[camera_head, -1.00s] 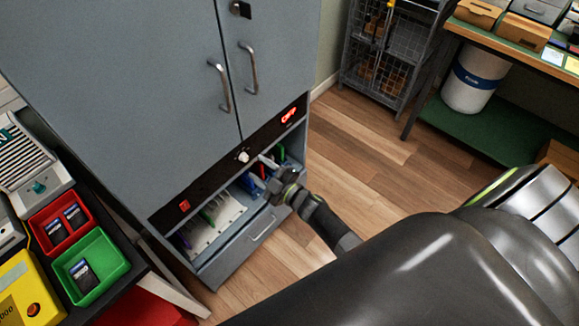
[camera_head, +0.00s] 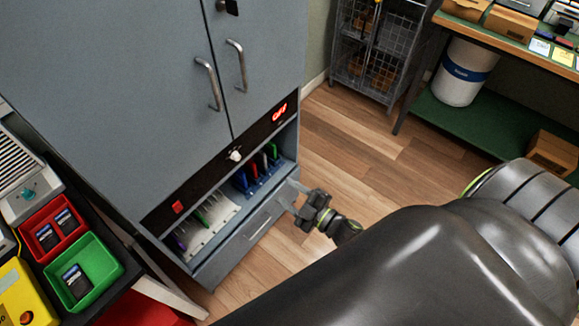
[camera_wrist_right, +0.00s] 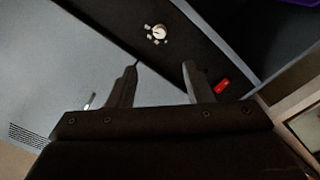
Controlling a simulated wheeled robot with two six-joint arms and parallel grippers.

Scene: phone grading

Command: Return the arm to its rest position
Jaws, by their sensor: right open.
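My right gripper (camera_head: 302,208) is out in front of the lower part of the grey cabinet (camera_head: 150,90), beside the drawer front and clear of the shelf opening. In the right wrist view its two fingers (camera_wrist_right: 160,88) are apart with nothing between them. The black control strip with a white knob (camera_wrist_right: 157,33) and a red switch (camera_wrist_right: 221,86) shows beyond the fingers. In the head view the knob (camera_head: 235,155) and red switch (camera_head: 178,207) also show. My right arm fills the lower right. My left gripper is not in view.
An open shelf (camera_head: 215,222) holds several coloured upright items. A red bin (camera_head: 52,228) and a green bin (camera_head: 83,273) with dark phones stand at left. A wire cage (camera_head: 372,55), a white drum (camera_head: 465,72) and a green-topped bench stand at right. Wooden floor lies between.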

